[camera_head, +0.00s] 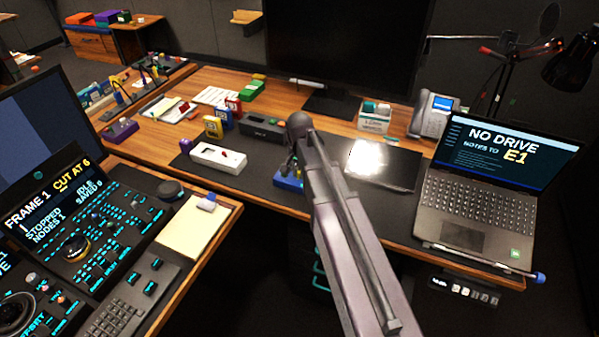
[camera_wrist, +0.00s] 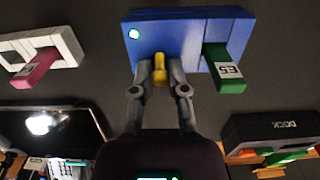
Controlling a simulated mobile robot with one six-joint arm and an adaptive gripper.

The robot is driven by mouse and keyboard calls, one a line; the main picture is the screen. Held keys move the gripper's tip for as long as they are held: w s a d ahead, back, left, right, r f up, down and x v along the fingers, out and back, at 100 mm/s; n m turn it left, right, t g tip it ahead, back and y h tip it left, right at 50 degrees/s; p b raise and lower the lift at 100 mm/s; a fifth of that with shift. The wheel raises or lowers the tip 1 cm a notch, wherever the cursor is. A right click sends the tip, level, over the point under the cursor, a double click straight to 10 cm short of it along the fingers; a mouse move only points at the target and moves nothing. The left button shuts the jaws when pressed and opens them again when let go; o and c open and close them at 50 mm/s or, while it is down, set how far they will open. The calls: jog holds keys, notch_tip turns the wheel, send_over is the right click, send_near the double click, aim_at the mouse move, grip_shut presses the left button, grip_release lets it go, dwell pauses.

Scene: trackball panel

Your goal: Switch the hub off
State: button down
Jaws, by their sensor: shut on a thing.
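The blue hub (camera_wrist: 180,42) lies across the top middle of the wrist view, with a lit whitish-green light (camera_wrist: 134,34) on it. A yellow switch lever (camera_wrist: 159,72) sticks out of its near edge. My gripper (camera_wrist: 160,78) has one fingertip on each side of the lever and is shut on it. A green stick (camera_wrist: 226,72) with a white label is plugged into the hub, right of the gripper. In the head view the hub (camera_head: 286,183) shows only partly, behind my gripper (camera_head: 292,165) and arm.
A laptop (camera_head: 480,200) stands further right.

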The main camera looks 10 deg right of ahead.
jog(key=shift+s, duration=0.15)
jog(key=shift+s+a+t+h+b, duration=0.2)
jog(key=shift+s+t+h+b, duration=0.15)
jog(key=shift+t+h, duration=0.5)
jog(key=shift+s+a+f+t+h+b, duration=0.15)
jog(key=shift+t+h+b, duration=0.2)
jog(key=shift+t, duration=0.2)
jog(key=shift+s+f+t+h+b, duration=0.1)
jog(key=shift+s+t+h+b, duration=0.15)
jog(key=shift+t, duration=0.25)
jog(key=t+b, duration=0.1)
jog(key=t+h+b, duration=0.1)
jog(key=shift+s+a+h+b, duration=0.1)
jog(key=shift+a+h+b, duration=0.15)
jog(key=shift+b, duration=0.1)
jog(key=shift+t+h+b, duration=0.4)
jog(key=shift+t+b, duration=0.05)
jog(key=shift+t, duration=0.25)
jog(key=shift+r, duration=0.15)
jog(key=c, duration=0.6)
grip_release()
jog(key=shift+r+p, duration=0.15)
jog(key=shift+p, duration=0.2)
